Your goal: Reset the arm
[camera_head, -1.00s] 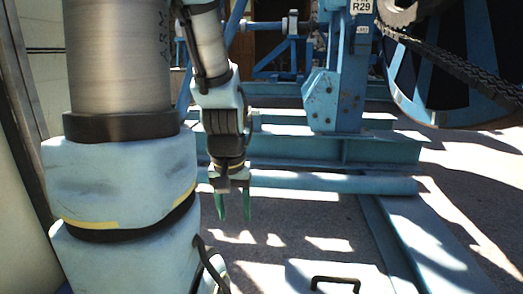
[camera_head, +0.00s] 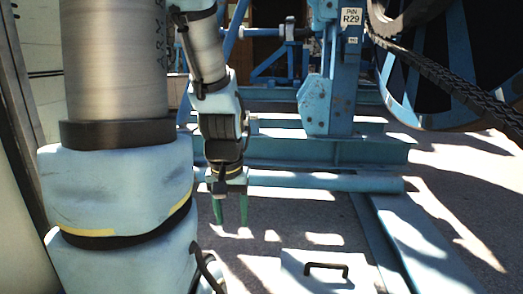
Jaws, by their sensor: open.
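My gripper (camera_head: 231,211) hangs at the end of my arm, left of the picture's middle, with its two green fingers pointing down. The fingers are apart and nothing is between them. My arm is folded, with its thick upper links filling the left side of the view and the forearm reaching down behind them. The gripper is above the grey ground, in front of the blue frame's lower beam. It appears clear of the frame.
The blue reel frame (camera_head: 335,90) with label R29 stands behind. A large blue reel (camera_head: 425,100) with a black chain (camera_head: 450,78) is at upper right. A blue beam (camera_head: 415,250) lies along the ground at right. A black handle (camera_head: 326,266) shows at the bottom. A pale wall edges the left.

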